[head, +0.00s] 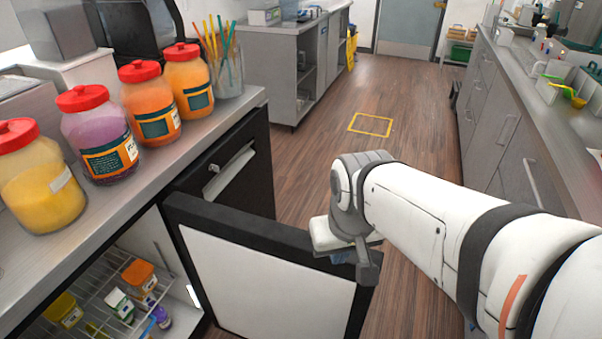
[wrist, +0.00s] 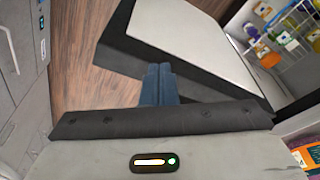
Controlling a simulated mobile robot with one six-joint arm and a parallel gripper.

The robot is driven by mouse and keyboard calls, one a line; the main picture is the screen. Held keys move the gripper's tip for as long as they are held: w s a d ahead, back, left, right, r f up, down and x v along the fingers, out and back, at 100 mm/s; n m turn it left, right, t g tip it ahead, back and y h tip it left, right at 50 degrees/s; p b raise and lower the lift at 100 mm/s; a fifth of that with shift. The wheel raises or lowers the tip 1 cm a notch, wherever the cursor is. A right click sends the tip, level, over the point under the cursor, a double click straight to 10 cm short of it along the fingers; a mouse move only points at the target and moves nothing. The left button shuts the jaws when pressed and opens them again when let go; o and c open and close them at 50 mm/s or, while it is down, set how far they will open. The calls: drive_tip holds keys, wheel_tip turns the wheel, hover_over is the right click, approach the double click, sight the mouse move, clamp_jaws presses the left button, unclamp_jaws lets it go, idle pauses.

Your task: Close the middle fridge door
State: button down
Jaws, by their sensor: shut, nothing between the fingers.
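The middle fridge door (head: 265,275) stands wide open, its white inner panel and black edge facing me in the head view. It also shows in the wrist view (wrist: 190,40), ahead of my gripper. The fridge interior (head: 110,290) is exposed at the lower left, with wire racks and small containers. My gripper (head: 368,268) is at the door's free outer end, on the right. In the wrist view its fingers (wrist: 158,85) are together and empty, close to the door's black edge. I cannot tell whether they touch it.
A counter (head: 230,110) above the fridge carries several red-lidded jars (head: 100,140) and a cup of straws (head: 224,75). A closed black door (head: 240,165) lies beyond the open one. Grey drawers (head: 495,120) line the right. The wooden floor (head: 310,150) between is clear.

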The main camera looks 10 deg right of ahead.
drive_tip(key=w+d+f+m+g+p, duration=0.1)
drive_tip(key=w+d+f+m+g, duration=0.15)
drive_tip(key=w, duration=0.45)
drive_tip(key=w+d+f+m+g+y+p, duration=0.1)
drive_tip(key=w+d+m, duration=0.15)
drive_tip(key=w, duration=0.45)
drive_tip(key=w+d+f+m+g, duration=0.1)
drive_tip(key=w+d+f, duration=0.15)
drive_tip(key=w, duration=0.55)
drive_tip(key=s+a+f+p, duration=0.1)
drive_tip(key=s+a+f, duration=0.2)
drive_tip(key=f, duration=0.6)
drive_tip(key=shift+s+f+m+y+p, duration=0.3)
drive_tip(key=shift+s+f, duration=0.1)
drive_tip(key=shift+s, duration=0.85)
drive_tip(key=shift+d+g, duration=0.15)
drive_tip(key=shift+g, duration=0.1)
